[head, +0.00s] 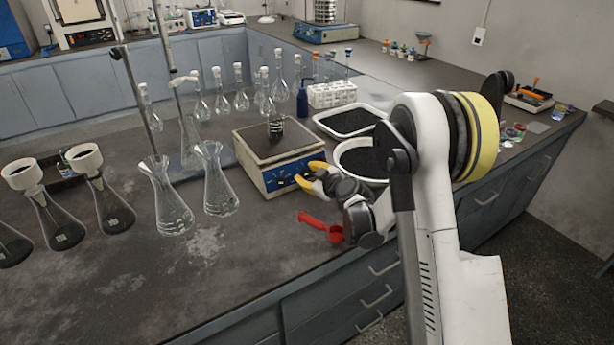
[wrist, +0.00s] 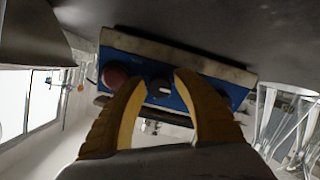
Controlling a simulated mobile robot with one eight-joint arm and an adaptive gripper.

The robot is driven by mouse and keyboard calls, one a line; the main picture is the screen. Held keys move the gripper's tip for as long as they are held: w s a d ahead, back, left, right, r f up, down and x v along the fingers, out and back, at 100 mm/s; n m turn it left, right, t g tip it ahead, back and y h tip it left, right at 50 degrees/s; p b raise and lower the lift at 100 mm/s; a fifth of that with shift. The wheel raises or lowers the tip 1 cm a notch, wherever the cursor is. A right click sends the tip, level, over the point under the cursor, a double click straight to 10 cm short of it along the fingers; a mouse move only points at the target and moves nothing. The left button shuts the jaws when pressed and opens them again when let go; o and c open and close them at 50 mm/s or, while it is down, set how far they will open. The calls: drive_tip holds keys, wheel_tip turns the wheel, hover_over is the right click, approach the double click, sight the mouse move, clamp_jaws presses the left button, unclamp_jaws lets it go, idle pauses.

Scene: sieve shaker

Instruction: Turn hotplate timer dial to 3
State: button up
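The hotplate (head: 290,149) stands on the bench, its blue front panel facing my gripper (head: 309,175). In the wrist view the blue panel (wrist: 180,91) has a reddish knob (wrist: 115,75) at left, a dial (wrist: 160,88) in the middle and a dark knob (wrist: 222,96) at right. My gripper's yellow fingers (wrist: 162,82) are apart, pointing at the panel, with the middle dial showing between the tips. No contact can be made out. The right finger hides some of the panel. The dial's numbers and pointer are too small to read.
A small dark-filled flask (head: 276,127) sits on the hotplate. A white tub (head: 345,150) of dark grains is right of the panel, and a red scoop (head: 322,226) lies near the bench's front. Clear glass flasks (head: 214,190) stand left of it.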

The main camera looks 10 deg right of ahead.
clamp_jaws()
